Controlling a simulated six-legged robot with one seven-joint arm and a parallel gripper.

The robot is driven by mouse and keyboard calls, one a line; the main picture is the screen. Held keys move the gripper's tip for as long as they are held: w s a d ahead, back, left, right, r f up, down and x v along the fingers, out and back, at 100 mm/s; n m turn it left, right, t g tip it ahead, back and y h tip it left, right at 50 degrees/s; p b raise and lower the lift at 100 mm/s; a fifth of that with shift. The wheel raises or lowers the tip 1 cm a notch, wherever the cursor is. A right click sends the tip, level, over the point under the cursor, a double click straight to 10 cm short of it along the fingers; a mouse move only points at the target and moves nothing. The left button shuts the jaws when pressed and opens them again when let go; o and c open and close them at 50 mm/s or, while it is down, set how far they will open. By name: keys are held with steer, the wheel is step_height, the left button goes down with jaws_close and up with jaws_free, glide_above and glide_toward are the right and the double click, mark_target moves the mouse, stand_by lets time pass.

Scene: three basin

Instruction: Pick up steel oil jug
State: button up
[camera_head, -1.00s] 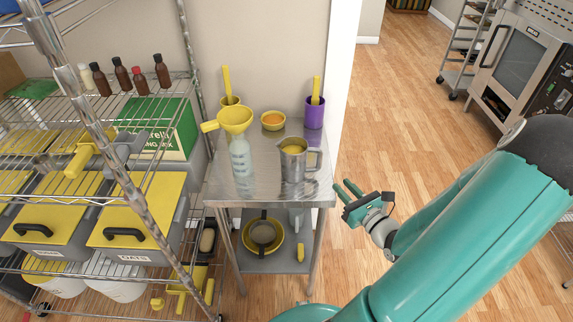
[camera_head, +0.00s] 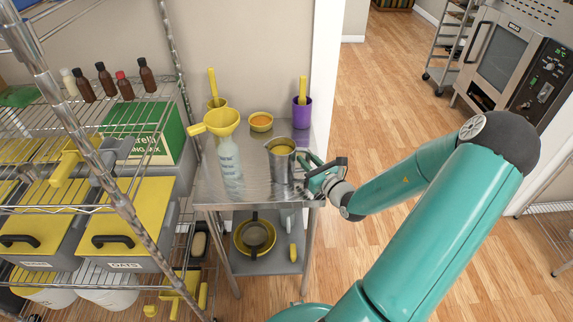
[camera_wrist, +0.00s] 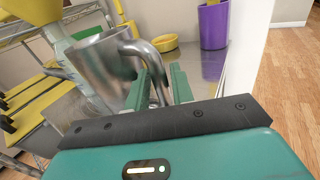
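The steel oil jug (camera_head: 279,169) stands upright near the front right of the steel table (camera_head: 236,190), with yellow contents visible at its top. In the wrist view the jug (camera_wrist: 100,62) is at upper left, its curved handle toward my gripper. My gripper (camera_head: 313,174) is at the jug's right side, by the handle. In the wrist view its two green fingers (camera_wrist: 160,82) are apart, with the handle reaching between them. I cannot tell whether either finger touches the handle.
A bottle with a yellow funnel (camera_head: 228,160) stands close left of the jug. An orange-filled bowl (camera_head: 261,122) and a purple container (camera_head: 302,114) are behind it. Wire shelving (camera_head: 160,200) stands left; the floor to the right is open.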

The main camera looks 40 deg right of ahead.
steer(key=shift+w, duration=0.2)
jaws_close()
steer(key=shift+r, duration=0.25)
